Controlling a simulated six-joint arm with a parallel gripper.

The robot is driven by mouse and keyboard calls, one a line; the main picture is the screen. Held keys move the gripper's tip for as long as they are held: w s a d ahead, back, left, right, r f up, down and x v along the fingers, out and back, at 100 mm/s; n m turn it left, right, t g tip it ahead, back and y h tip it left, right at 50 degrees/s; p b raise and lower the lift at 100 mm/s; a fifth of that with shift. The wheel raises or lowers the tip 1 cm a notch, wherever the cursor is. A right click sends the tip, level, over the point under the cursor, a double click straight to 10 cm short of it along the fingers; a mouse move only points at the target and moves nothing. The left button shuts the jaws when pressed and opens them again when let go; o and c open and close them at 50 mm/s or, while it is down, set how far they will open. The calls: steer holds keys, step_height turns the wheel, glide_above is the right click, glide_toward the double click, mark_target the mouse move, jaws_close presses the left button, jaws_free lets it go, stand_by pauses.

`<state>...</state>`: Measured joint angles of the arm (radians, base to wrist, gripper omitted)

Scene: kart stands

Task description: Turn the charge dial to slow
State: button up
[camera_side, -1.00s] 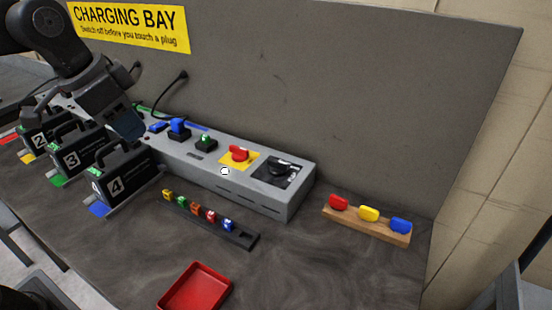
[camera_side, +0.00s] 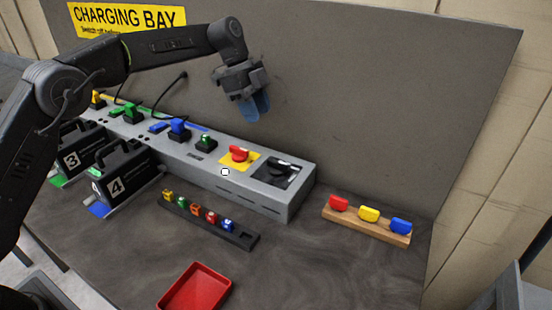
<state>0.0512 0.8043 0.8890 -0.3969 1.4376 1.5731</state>
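A black dial (camera_side: 281,171) sits on a dark plate at the right end of the long grey charger box (camera_side: 215,178). Its markings are too small to read, so I cannot tell its setting. A red rotary switch (camera_side: 239,153) on a yellow plate is just left of it. My gripper (camera_side: 255,108), with blue fingertips pointing down, hangs above and behind the red switch, up and left of the dial. It touches nothing that I can see. The fingers overlap in this view, so their gap is unclear.
Blue and green plugs (camera_side: 178,127) stand in the box's left part. Black numbered batteries (camera_side: 122,170) are at left. The grey back panel (camera_side: 400,110) rises behind.

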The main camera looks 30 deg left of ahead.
mark_target(277, 161)
steer(key=x, duration=1.3)
steer(key=shift+f, duration=0.25)
jaws_close()
